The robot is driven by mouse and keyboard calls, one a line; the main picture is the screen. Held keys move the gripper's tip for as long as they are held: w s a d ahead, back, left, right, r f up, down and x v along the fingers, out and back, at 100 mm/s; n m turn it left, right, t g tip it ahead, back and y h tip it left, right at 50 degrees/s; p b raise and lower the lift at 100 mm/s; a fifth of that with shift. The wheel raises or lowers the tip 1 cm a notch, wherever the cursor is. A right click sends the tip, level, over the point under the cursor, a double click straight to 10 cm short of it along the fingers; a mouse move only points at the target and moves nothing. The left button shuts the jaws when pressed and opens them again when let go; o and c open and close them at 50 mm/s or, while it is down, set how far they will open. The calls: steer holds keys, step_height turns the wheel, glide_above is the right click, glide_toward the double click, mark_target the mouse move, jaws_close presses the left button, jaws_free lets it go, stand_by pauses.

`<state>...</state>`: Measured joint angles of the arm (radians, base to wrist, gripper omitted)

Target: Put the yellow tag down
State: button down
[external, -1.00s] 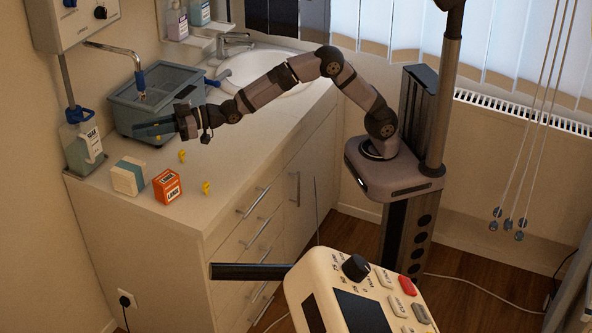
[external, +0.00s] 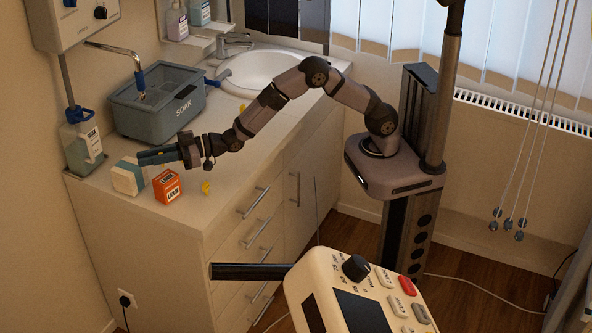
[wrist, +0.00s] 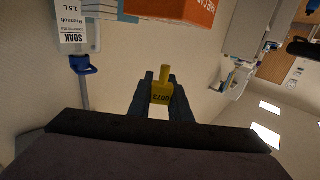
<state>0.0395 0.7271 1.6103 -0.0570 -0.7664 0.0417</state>
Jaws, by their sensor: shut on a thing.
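My gripper (external: 146,157) is over the left part of the counter, at the white and teal box, in the external view. In the wrist view its dark fingers (wrist: 163,88) are shut on a yellow tag (wrist: 162,93) with dark characters on it. The held tag cannot be made out in the external view. Another yellow tag (external: 206,187) lies on the counter right of the orange box. A small yellow piece (external: 242,107) shows near the sink. I cannot tell whether the held tag touches the counter.
The white and teal box (external: 128,178) and the orange box (external: 167,187) stand close to my fingers. A blue-grey SOAK tub (external: 158,118) is behind, and a bottle (external: 84,146) stands at the left. The counter right of the orange box is mostly clear.

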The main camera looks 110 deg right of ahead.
steer(key=shift+f+p, duration=0.3)
steer(key=shift+f, duration=1.55)
steer(key=shift+f, duration=0.15)
steer(key=c, duration=1.6)
jaws_free()
steer(key=shift+c, duration=0.2)
steer(key=shift+r, duration=0.2)
steer(key=shift+s+f, duration=0.1)
steer(key=shift+s, duration=0.15)
steer(key=s+b, duration=0.2)
steer(key=s, duration=0.9)
steer(key=shift+s+b, duration=0.3)
